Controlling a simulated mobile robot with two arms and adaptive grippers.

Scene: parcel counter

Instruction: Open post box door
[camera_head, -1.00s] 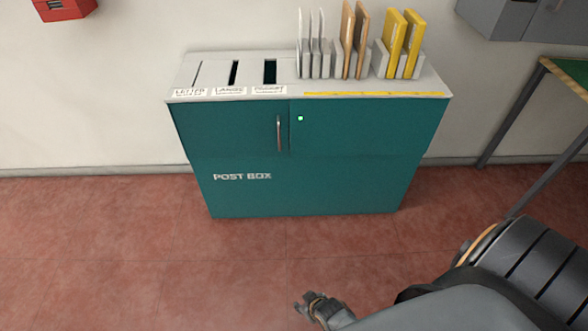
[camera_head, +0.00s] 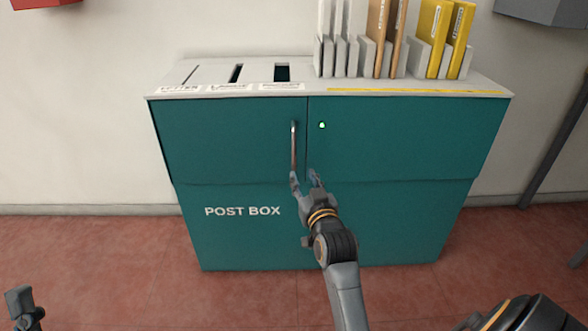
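The teal post box (camera_head: 243,240) stands against the wall, with a grey top holding slots and upright mail. Its upper left door (camera_head: 225,140) is shut. A vertical metal handle (camera_head: 293,147) sits near that door's right edge. My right gripper (camera_head: 305,177) is open and empty in front of the box, just below the handle. Its left fingertip appears close to the handle's lower end; I cannot tell whether they touch. A small green light (camera_head: 322,125) shows right of the door seam. My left gripper (camera_head: 20,297) shows only partly at the lower left, its finger state unclear.
Envelopes and parcels (camera_head: 390,40) stand in holders on the box top. A red box (camera_head: 45,3) and a grey cabinet (camera_head: 543,10) hang on the wall. A table leg (camera_head: 558,145) stands at the right. The red floor left of the box is clear.

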